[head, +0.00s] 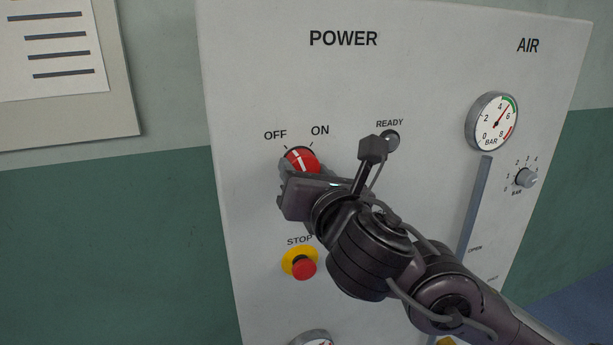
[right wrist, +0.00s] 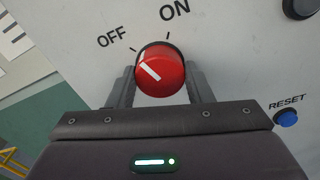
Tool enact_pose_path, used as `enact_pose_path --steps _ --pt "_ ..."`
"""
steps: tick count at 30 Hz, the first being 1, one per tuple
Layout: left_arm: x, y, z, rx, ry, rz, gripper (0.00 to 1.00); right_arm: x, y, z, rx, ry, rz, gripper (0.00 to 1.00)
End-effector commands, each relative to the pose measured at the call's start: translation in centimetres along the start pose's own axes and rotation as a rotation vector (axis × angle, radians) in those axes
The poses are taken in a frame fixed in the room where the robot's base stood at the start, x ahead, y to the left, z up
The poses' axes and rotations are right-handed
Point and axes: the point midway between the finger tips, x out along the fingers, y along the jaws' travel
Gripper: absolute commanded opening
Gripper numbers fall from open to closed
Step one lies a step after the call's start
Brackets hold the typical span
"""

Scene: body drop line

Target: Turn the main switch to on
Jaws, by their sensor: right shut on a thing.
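The red main switch (head: 302,159) is a round knob with a white mark, below the OFF and ON labels on the POWER panel. In the right wrist view the red knob (right wrist: 162,72) has its white mark pointing up-left, towards the OFF side. My right gripper (head: 299,176) is at the knob from below and in front. In the right wrist view its fingers (right wrist: 161,80) are on both sides of the knob, shut on it. The gripper hides the lower part of the knob in the head view. My left gripper is not in view.
A red STOP button on a yellow base (head: 302,265) sits just below my gripper. A grey READY lamp (head: 389,140) is to the right. A blue RESET button (right wrist: 286,117) shows in the right wrist view. A gauge (head: 492,121) and small dial (head: 526,178) are farther right.

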Motion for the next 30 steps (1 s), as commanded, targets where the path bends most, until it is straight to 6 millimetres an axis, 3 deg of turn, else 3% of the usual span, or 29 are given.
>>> enact_pose_path --steps 18,30 --pt "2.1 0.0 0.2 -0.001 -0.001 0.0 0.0 0.0 -0.1 -0.2 0.582 0.002 0.0 0.23" --pt "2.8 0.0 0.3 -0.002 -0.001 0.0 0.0 0.0 -0.1 -0.2 0.882 0.003 -0.002 0.23"
